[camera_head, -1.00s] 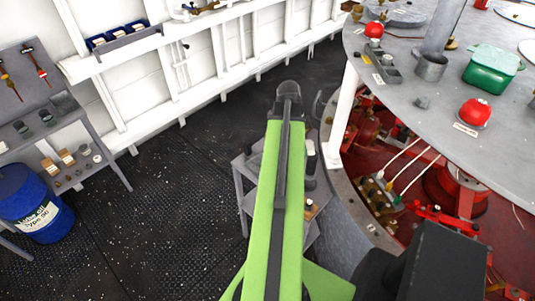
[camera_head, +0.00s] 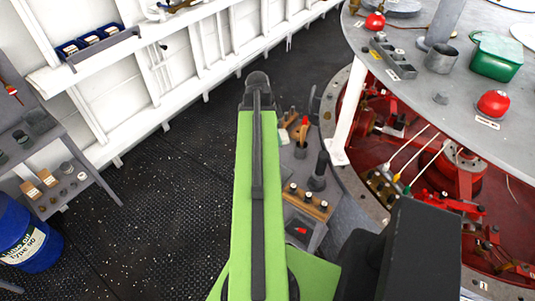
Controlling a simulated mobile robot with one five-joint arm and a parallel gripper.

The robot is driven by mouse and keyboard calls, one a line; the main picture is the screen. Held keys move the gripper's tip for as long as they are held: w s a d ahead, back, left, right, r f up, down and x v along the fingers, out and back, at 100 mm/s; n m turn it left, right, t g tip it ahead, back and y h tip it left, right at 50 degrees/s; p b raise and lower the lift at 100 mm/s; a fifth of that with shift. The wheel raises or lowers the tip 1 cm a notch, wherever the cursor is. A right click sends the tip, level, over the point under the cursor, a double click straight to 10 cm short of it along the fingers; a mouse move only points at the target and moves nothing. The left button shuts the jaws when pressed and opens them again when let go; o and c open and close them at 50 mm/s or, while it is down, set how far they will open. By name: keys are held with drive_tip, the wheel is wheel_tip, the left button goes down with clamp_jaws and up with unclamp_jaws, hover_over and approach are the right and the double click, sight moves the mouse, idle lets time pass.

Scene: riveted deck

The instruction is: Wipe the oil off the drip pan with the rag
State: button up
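I cannot make out a rag or any oil in this view. No drip pan can be picked out with certainty; a red floor or basin (camera_head: 350,131) with machinery lies under the round grey table. My green arm reaches up the middle of the picture, with a dark joint at its far end. My gripper does not show. The arm hides part of a small grey cart just to its right.
The cart carries a wooden rack (camera_head: 308,203) and a dark bottle (camera_head: 318,172). The grey table (camera_head: 462,82) holds a green box (camera_head: 496,57) and red button (camera_head: 493,103). A blue barrel (camera_head: 25,236) stands left. Dark floor (camera_head: 165,215) left of my arm is open.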

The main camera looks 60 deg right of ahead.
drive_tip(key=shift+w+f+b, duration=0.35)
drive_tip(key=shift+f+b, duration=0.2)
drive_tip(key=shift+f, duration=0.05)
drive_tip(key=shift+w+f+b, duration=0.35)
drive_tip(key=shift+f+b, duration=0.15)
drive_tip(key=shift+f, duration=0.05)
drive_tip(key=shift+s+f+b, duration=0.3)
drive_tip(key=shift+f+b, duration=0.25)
drive_tip(key=shift+b, duration=0.05)
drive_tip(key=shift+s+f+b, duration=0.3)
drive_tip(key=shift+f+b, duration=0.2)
drive_tip(key=shift+b, duration=0.05)
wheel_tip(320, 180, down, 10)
drive_tip(key=b, duration=0.9)
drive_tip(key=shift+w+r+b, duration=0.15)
drive_tip(key=shift+b, duration=0.15)
